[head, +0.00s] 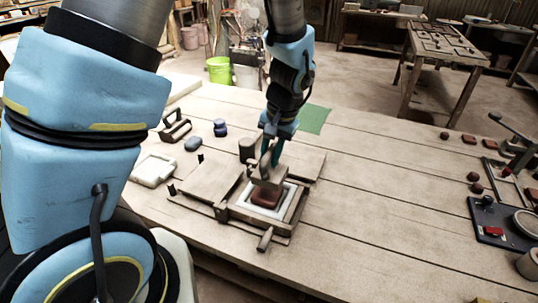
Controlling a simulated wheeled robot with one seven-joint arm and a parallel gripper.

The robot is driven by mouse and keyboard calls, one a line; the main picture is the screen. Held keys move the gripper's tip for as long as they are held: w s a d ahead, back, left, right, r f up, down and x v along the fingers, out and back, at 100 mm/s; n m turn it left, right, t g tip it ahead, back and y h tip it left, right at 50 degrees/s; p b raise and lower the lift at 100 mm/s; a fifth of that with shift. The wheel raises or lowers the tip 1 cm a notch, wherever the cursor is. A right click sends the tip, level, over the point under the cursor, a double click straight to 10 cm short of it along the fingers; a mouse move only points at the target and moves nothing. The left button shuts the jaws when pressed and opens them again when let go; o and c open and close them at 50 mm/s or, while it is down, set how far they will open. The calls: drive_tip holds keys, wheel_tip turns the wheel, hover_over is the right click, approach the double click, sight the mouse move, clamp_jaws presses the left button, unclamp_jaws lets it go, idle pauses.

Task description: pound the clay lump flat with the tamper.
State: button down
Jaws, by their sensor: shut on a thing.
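The reddish-brown clay lump (265,197) lies inside the pale square frame of the tile press (243,213) on the wooden table. The tamper (268,179) is a brown block held upright directly above the clay lump, covering its far part. My gripper (268,160) is shut on the tamper's upper part. The tamper's underside is at or just above the clay; I cannot tell whether they touch.
The press's handle (265,239) sticks out in front. A dark cylinder (247,147) stands behind the press. A green mat (313,119) lies behind.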

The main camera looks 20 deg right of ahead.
sight(271, 169)
drive_tip(key=b+x, duration=0.1)
drive_tip(key=x, duration=0.1)
drive_tip(key=b+x, duration=0.2)
drive_tip(key=s+d+b+x, duration=0.1)
drive_tip(key=x, duration=0.1)
drive_tip(key=shift+w+f+b, duration=0.1)
drive_tip(key=shift+f+b, duration=0.25)
drive_tip(key=shift+f, duration=0.05)
drive_tip(key=p+v, duration=0.1)
drive_tip(key=v, duration=0.1)
drive_tip(key=p+v, duration=0.2)
drive_tip(key=w+a+p+v, duration=0.1)
drive_tip(key=p+v, duration=0.1)
drive_tip(key=shift+s+r, duration=0.1)
drive_tip(key=shift+r, duration=0.15)
drive_tip(key=shift+f, duration=0.2)
drive_tip(key=shift+w+a+f+b, duration=0.35)
drive_tip(key=shift+w+f, duration=0.05)
